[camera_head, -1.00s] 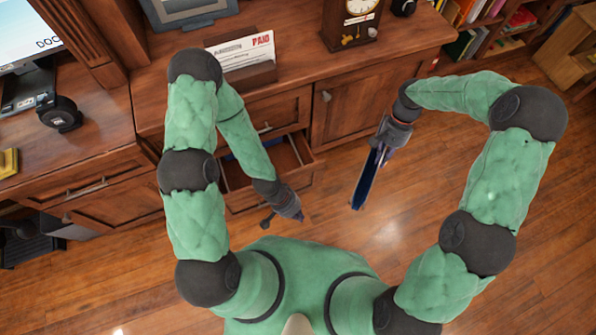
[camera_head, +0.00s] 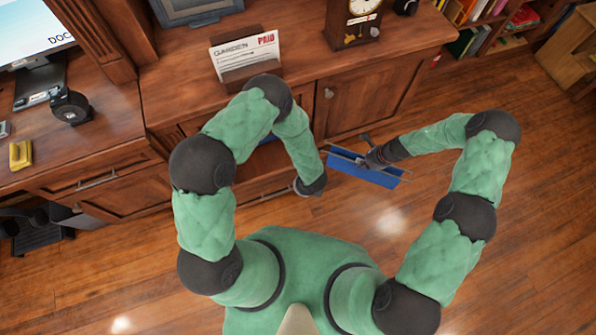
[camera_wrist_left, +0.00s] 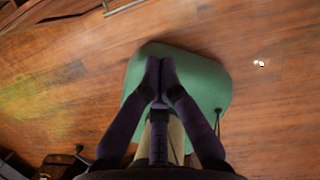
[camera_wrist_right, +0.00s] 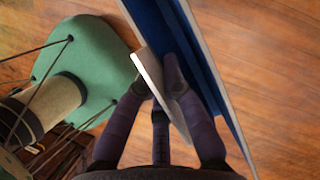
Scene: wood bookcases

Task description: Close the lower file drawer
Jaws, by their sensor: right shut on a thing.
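The lower file drawer (camera_head: 258,190) is in the wooden cabinet in front of me, in the head view. My left arm covers much of it, so how far it stands out is hard to tell. A bit of blue shows inside it beside the arm. My left gripper (camera_head: 312,188) is by the drawer's right front corner; its fingertips meet in the left wrist view (camera_wrist_left: 160,78), empty. The binder also shows in the right wrist view (camera_wrist_right: 212,75).
A paper holder (camera_head: 247,72) and a clock (camera_head: 352,25) stand on the cabinet top. A desk with a monitor (camera_head: 35,30) is at the left. Bookshelves (camera_head: 490,35) are at the back right. The wooden floor at the right is clear.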

